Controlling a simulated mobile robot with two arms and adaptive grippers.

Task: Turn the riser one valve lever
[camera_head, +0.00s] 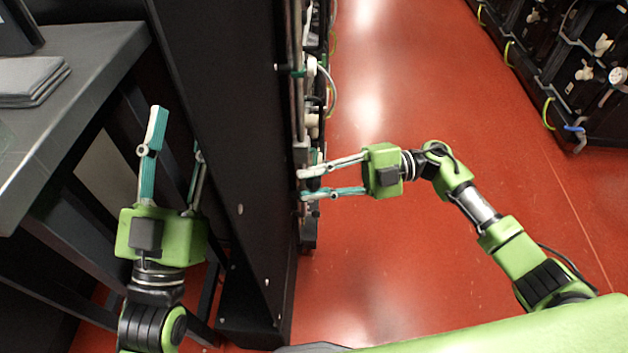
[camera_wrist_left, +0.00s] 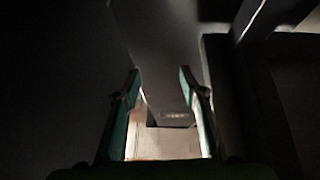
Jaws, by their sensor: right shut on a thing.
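My right gripper (camera_head: 303,187) reaches in from the right at the narrow, fitted side of the tall black rack (camera_head: 215,120). Its two fingers are closed around a small dark part at the rack face, which looks like the valve lever (camera_head: 314,183). The part is mostly hidden by the fingers, and its angle cannot be made out. My left gripper (camera_head: 177,130) is open and empty, left of the rack and beside the grey table. Its spread fingers also show in the left wrist view (camera_wrist_left: 160,72), with nothing between them.
The grey table (camera_head: 85,75) at the left holds a stack of grey flat items (camera_head: 30,80). Pipes and white fittings (camera_head: 312,120) line the rack's right side. Another black rack row (camera_head: 560,70) stands at the upper right. The red floor (camera_head: 400,60) between the rows is clear.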

